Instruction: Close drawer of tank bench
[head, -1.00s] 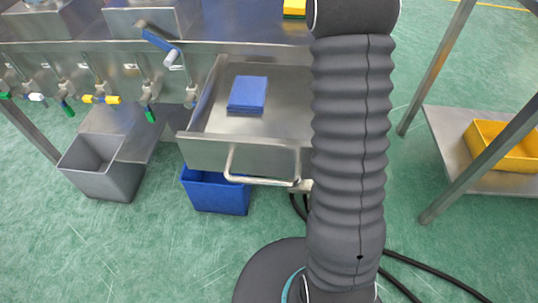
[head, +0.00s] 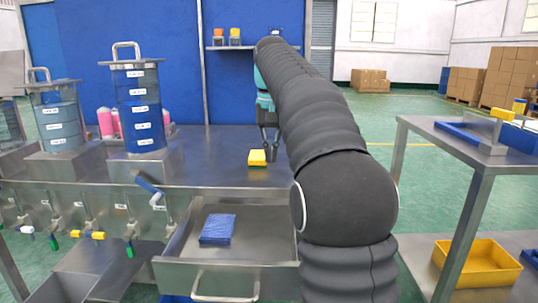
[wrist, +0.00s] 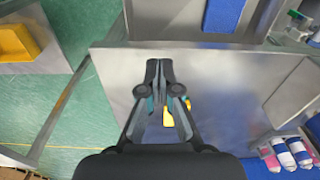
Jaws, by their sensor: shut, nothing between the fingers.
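The tank bench (head: 200,176) has a steel top, and its drawer (head: 224,276) stands pulled out at the front, with a bar handle (head: 225,297) on its face. A folded blue cloth (head: 218,229) lies inside the drawer; it also shows at the top of the wrist view (wrist: 222,14). My gripper (head: 268,150) is over the bench top, behind the drawer and beside a yellow sponge (head: 257,157). In the wrist view my gripper (wrist: 160,65) is shut and empty, pointing towards the drawer side. My arm hides the right part of the drawer.
Green floor lies between table and bench.

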